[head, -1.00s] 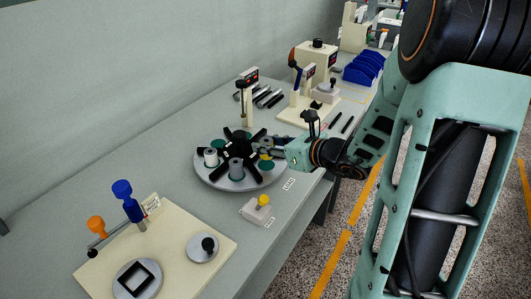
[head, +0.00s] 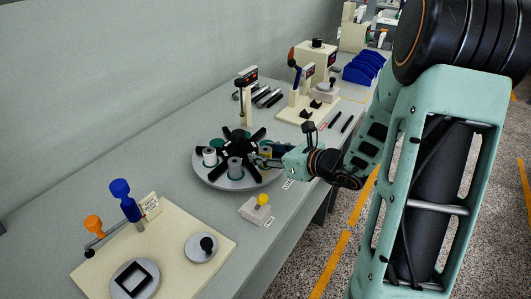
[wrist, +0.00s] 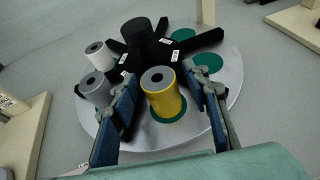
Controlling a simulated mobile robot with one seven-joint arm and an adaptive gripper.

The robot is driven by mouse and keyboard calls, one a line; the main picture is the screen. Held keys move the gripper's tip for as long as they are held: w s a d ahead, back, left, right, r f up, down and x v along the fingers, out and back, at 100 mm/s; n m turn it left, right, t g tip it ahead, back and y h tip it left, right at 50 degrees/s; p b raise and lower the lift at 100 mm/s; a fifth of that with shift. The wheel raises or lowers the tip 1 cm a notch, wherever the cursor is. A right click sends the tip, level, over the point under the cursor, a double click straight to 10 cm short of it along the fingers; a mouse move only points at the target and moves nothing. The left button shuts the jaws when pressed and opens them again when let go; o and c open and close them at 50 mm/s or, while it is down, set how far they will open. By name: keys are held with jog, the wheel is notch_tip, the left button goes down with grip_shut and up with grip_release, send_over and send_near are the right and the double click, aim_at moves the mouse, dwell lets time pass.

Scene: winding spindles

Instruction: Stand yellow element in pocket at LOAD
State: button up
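The yellow element (wrist: 163,95) is a hollow cylinder standing upright over a green round pocket (wrist: 180,115) on the grey disc, between two black arms. Part of the green shows around its base; I cannot tell if it is exactly centred. My gripper (wrist: 168,100) is open, with one blue-padded finger on each side of the element and small gaps visible. In the head view the gripper (head: 272,154) reaches over the right side of the turntable (head: 240,185). The element is mostly hidden there. A LOAD label (head: 288,184) lies on the table by the disc.
A white element (wrist: 98,55) and a grey element (wrist: 96,88) stand on the disc to the left, the grey one close to my left finger. A black hub (wrist: 138,35) rises at the centre. A yellow-button box (head: 261,207) stands in front.

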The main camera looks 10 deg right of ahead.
jog(key=shift+r, duration=0.15)
jog(key=shift+s+d+r+p, duration=0.1)
jog(key=shift+r+p, duration=0.1)
jog(key=shift+p, duration=0.1)
jog(key=p+v, duration=0.1)
jog(key=v, duration=1)
jog(key=shift+s+d, duration=0.15)
jog(key=shift+s, duration=0.15)
